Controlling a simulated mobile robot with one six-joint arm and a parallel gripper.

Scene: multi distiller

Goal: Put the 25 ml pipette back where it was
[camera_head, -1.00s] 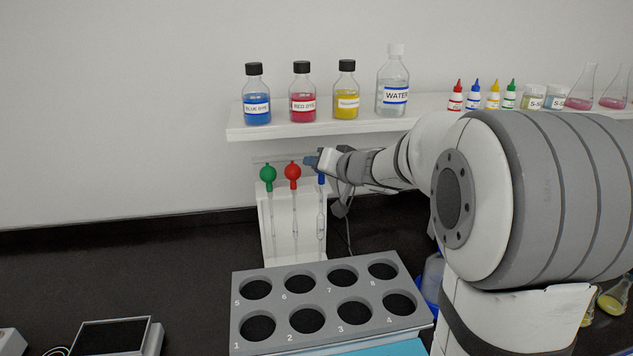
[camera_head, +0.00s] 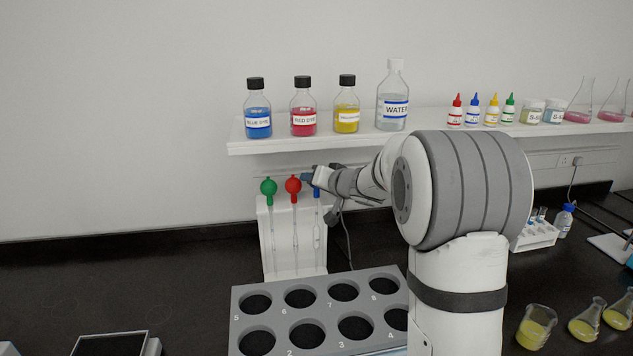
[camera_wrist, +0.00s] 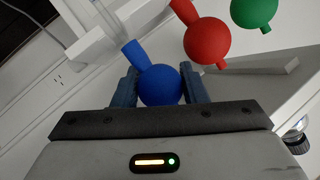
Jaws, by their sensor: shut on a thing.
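The pipette with the blue bulb hangs at the right end of the white pipette rack (camera_head: 285,262). Its blue bulb (camera_wrist: 160,85) sits between the two fingers of my gripper (camera_wrist: 158,88) in the wrist view. My gripper (camera_head: 310,178) is shut on this bulb, and its glass stem (camera_head: 317,230) hangs upright along the rack's right side. I cannot tell whether the stem is seated in its slot. A red-bulb pipette (camera_head: 293,185) and a green-bulb pipette (camera_head: 268,187) stand in the rack to its left. No volume marking is readable.
A grey holder with numbered round holes (camera_head: 238,305) lies in front of the rack. A shelf (camera_head: 235,146) above carries dye bottles and a water bottle (camera_head: 393,100). Yellow-liquid glassware (camera_head: 535,328) stands at the lower right.

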